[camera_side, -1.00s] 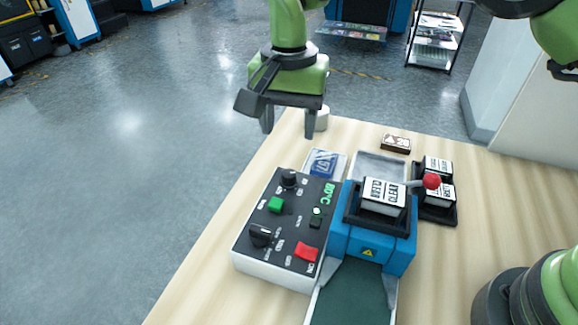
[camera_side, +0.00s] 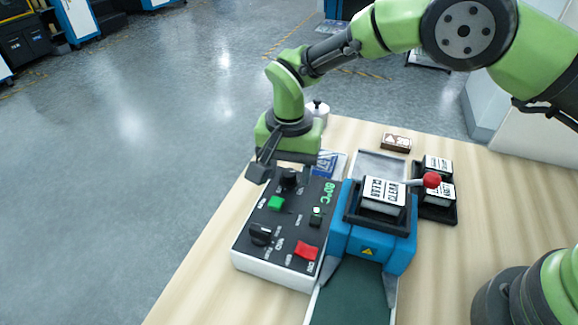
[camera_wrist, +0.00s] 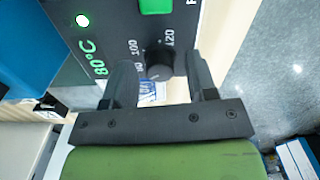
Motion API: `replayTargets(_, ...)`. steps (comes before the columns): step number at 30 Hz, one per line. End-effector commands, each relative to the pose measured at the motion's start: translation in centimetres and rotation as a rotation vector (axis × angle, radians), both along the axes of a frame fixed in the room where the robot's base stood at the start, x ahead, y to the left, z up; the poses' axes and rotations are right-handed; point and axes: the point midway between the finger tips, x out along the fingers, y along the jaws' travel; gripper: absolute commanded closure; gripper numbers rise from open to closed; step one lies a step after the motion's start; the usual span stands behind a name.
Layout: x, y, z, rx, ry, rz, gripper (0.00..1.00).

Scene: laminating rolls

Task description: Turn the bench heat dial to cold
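The control panel (camera_side: 246,250) stands on the wooden bench and shows a green 80°C readout, which is also in the wrist view (camera_wrist: 91,57). The black heat dial (camera_side: 289,177) is at the panel's far end. In the wrist view the dial (camera_wrist: 160,60) has the marks 100 and 120 around it; a third mark is partly hidden, and its pointer is hard to read. My gripper (camera_side: 288,170) is low over the dial. In the wrist view its open fingers (camera_wrist: 160,72) stand on either side of the dial, with visible gaps.
A second black dial (camera_side: 261,234), a green button (camera_side: 275,204) and a red switch (camera_side: 306,250) share the panel. The blue laminator (camera_side: 345,244), with a red-knobbed lever (camera_side: 431,181), stands close on the right. A blue-and-white packet (camera_side: 328,163) lies behind the panel.

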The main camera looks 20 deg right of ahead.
Motion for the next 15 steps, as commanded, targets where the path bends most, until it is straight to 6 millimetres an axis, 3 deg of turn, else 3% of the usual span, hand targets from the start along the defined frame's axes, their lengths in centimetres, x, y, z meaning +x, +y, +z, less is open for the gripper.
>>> replayTargets(1,0.01,0.01,0.02,0.000,0.000,0.000,0.60)
replayTargets(6,0.01,-0.01,0.04,0.000,0.000,0.000,0.95)
replayTargets(15,-0.01,-0.01,0.05,0.000,0.001,0.030,0.95)
